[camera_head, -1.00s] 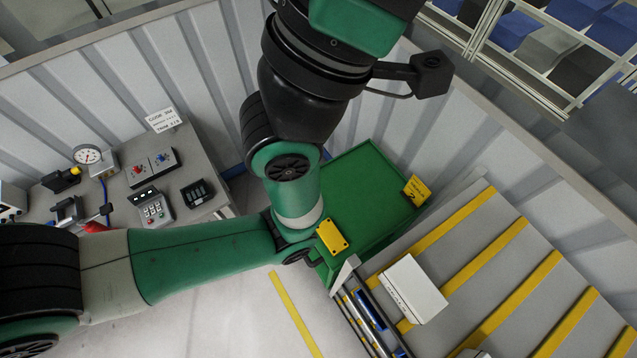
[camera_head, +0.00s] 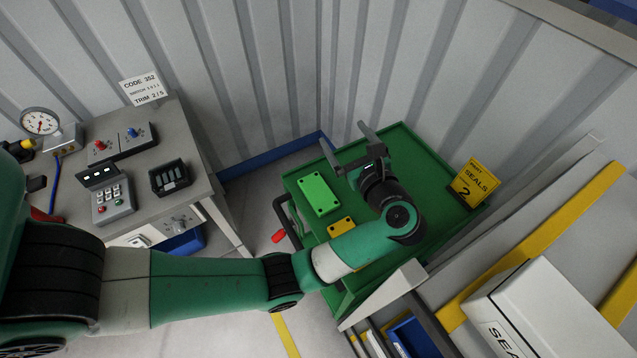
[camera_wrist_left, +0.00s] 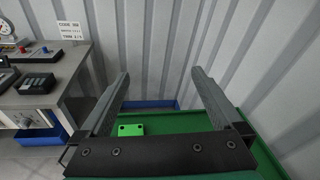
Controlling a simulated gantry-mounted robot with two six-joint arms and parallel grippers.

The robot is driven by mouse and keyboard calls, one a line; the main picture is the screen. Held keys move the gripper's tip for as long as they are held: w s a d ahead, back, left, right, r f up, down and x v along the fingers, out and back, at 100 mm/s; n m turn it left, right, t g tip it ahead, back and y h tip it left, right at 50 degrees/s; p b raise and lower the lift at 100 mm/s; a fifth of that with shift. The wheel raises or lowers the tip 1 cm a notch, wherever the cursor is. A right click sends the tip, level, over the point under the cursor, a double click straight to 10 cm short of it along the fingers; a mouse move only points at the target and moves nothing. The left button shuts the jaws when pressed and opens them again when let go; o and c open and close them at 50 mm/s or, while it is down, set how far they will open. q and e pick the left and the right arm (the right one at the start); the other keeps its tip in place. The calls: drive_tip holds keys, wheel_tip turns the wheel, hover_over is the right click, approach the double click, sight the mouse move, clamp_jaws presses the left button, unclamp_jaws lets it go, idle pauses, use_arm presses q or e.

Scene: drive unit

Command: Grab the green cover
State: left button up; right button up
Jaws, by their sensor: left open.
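The green cover (camera_head: 318,193) is a bright green flat plate with small dark corner holes. It lies on the left side of the green cart top (camera_head: 420,168). In the left wrist view the green cover (camera_wrist_left: 130,130) shows low, just beyond the gripper's palm and between its fingers. My left gripper (camera_head: 344,140) is open and empty. It is over the cart, to the right of and beyond the green cover, apart from it. My right gripper does not show.
A yellow cover (camera_head: 341,227) lies just below the green one, partly beside my left forearm. A yellow seals sign (camera_head: 474,183) stands at the cart's right edge. A grey workbench (camera_head: 160,183) with a keypad box (camera_head: 113,202) stands left. A white box (camera_head: 530,318) is lower right.

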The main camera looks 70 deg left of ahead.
sight(329, 208)
use_arm(q)
drive_tip(key=s+f+h+b, duration=0.1)
drive_tip(key=f+b, duration=0.1)
drive_tip(key=f, duration=0.5)
drive_tip(key=s+d+f+g+h+b, duration=0.1)
drive_tip(key=f+b, duration=0.2)
drive_tip(key=f, duration=0.5)
drive_tip(key=s+d+f+g+h+b, duration=0.1)
drive_tip(key=f+b, duration=0.1)
drive_tip(key=f, duration=0.5)
drive_tip(key=shift+s+f, duration=0.15)
drive_tip(key=shift+s, duration=0.25)
drive_tip(key=shift+d, duration=0.1)
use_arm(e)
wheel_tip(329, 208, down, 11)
